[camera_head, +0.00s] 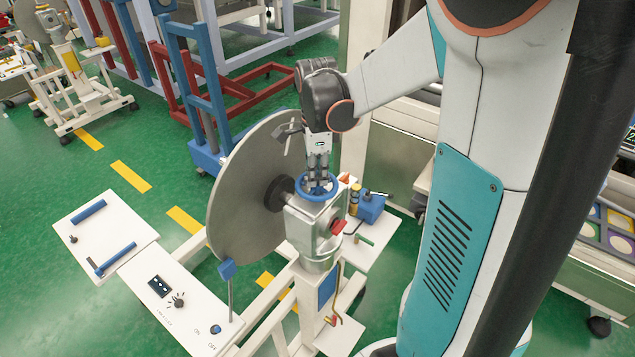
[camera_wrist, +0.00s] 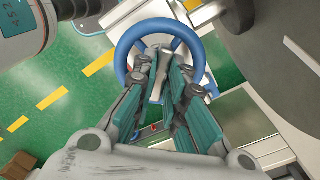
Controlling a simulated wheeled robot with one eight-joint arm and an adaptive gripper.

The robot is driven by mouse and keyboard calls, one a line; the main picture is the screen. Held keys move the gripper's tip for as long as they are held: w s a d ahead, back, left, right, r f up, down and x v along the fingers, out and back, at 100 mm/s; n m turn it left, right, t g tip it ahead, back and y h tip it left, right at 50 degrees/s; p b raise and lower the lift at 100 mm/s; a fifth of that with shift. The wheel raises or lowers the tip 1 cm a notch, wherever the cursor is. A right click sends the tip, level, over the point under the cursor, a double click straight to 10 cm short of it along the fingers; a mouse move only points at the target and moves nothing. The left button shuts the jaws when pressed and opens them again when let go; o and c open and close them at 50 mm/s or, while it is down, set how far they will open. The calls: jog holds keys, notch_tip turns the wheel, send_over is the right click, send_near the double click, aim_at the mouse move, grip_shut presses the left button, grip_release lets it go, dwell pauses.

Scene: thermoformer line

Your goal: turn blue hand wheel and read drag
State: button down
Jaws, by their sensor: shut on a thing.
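The blue hand wheel (camera_head: 318,186) lies flat on top of a grey metal housing (camera_head: 318,222), beside a large grey disc (camera_head: 250,190). My gripper (camera_head: 318,182) reaches down onto the wheel from above. In the wrist view the blue hand wheel (camera_wrist: 122,62) shows as a ring, and my gripper's fingers (camera_wrist: 162,78) close in around its middle, on a pale spoke or hub part. The fingers hide much of the near rim and the exact contact. In the wrist view, part of the large disc (camera_wrist: 285,40) shows at upper right.
A white control panel (camera_head: 190,300) with a dark display (camera_head: 160,286) and an ON/OFF mark stands at lower left. A blue block (camera_head: 370,208) sits on the white shelf right of the housing. A red and blue frame (camera_head: 215,90) stands behind. Green floor is open at left.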

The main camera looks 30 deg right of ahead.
jog(key=shift+m, duration=1.2)
jog(key=shift+b, duration=0.3)
jog(key=shift+m, duration=0.5)
jog(key=c, duration=1.6)
grip_release()
jog(key=shift+o, duration=0.2)
jog(key=shift+r, duration=0.1)
